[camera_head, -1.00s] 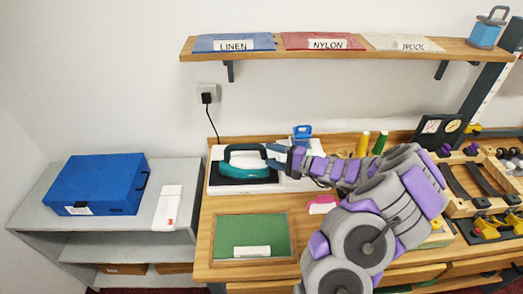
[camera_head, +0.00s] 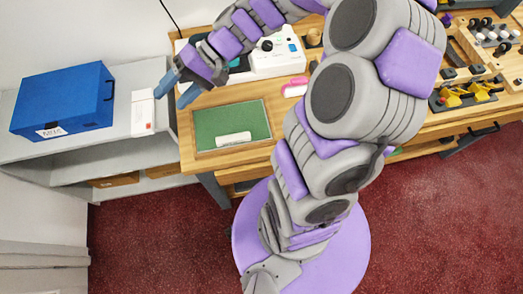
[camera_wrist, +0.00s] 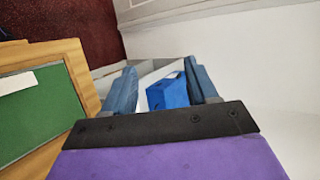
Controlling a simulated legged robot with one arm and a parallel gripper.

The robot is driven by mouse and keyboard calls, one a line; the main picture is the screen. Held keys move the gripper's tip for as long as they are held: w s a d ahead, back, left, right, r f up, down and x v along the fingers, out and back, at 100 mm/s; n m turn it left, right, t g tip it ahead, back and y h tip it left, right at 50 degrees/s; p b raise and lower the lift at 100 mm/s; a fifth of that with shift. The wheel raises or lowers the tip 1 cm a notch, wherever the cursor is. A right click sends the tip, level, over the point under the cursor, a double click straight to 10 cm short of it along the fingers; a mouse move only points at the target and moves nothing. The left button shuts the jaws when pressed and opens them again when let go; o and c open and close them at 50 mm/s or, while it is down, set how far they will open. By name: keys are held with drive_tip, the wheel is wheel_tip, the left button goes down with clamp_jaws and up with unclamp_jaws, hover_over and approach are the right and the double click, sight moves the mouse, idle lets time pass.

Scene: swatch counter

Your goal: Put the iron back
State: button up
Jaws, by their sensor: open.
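The iron does not show in either current view. Its white station (camera_head: 277,62) stands at the back of the wooden counter, and my wrist and forearm cover the station's left part, where the iron may be hidden. My gripper (camera_head: 172,94) is open and empty in the head view, above the counter's left edge, between the white carton and the green mat. In the wrist view, my gripper (camera_wrist: 160,72) has its two blue fingers spread apart, pointing over the grey shelf unit.
A blue box (camera_head: 62,98) and a white carton (camera_head: 143,115) sit on the grey shelf unit (camera_head: 105,146). The blue box also shows between my fingers in the wrist view (camera_wrist: 168,95). A green mat (camera_head: 255,118) lies on the wooden counter. Pink-and-white item (camera_head: 294,89) lies right.

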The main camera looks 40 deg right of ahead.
drive_tip(key=s+a+n+g+h, duration=0.2)
drive_tip(key=s+h, duration=0.1)
drive_tip(key=s, duration=0.4)
drive_tip(key=s+d+h, duration=0.4)
drive_tip(key=s, duration=0.4)
drive_tip(key=s+d+h, duration=0.5)
drive_tip(key=s, duration=0.3)
drive_tip(key=shift+s+d+f, duration=0.3)
drive_tip(key=shift+f, duration=0.15)
